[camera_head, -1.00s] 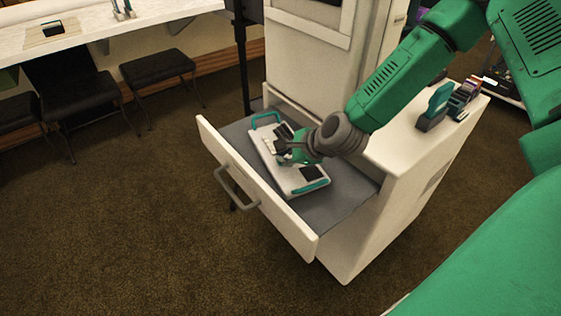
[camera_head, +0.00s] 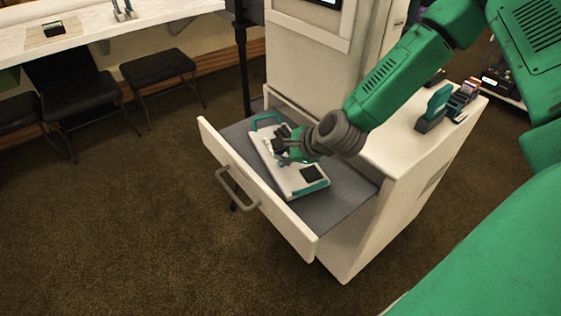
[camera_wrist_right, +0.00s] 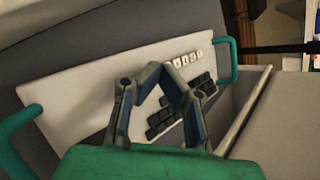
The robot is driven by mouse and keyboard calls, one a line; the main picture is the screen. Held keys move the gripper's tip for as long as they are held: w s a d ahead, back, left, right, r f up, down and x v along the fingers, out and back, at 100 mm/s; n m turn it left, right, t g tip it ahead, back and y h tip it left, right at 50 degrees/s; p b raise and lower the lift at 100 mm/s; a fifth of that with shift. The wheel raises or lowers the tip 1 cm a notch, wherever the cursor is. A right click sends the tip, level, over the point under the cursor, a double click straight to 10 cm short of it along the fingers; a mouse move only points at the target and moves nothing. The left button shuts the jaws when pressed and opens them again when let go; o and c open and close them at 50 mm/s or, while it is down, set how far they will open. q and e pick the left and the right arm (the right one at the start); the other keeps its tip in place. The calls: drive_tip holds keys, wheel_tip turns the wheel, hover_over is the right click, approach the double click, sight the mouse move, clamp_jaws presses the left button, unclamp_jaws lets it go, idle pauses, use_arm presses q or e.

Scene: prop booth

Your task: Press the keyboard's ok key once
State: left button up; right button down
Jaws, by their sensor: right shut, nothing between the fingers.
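The keyboard (camera_head: 285,178) is a white panel with teal handles at both ends, lying in the open drawer. In the right wrist view the keyboard (camera_wrist_right: 88,88) shows a block of dark keys (camera_wrist_right: 163,116) and a row of white keys (camera_wrist_right: 187,59). My right gripper (camera_head: 284,149) is over the upper half of the keyboard; its fingers (camera_wrist_right: 160,72) are shut and empty, in front of the keys. They hide part of the key area. I cannot read which key is the ok key, nor tell whether the fingertips touch one. My left gripper is not in view.
The drawer's front wall (camera_head: 255,190) with its grey handle (camera_head: 236,190) stands up beside the keyboard. The white cabinet top (camera_head: 405,145) holds a teal item (camera_head: 434,106) and small boxes. Black stools (camera_head: 158,67) stand at the back left. The floor at left is clear.

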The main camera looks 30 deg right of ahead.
wheel_tip(320, 180, up, 5)
drive_tip(key=p, duration=0.4)
drive_tip(key=shift+r, duration=0.1)
idle(0.8)
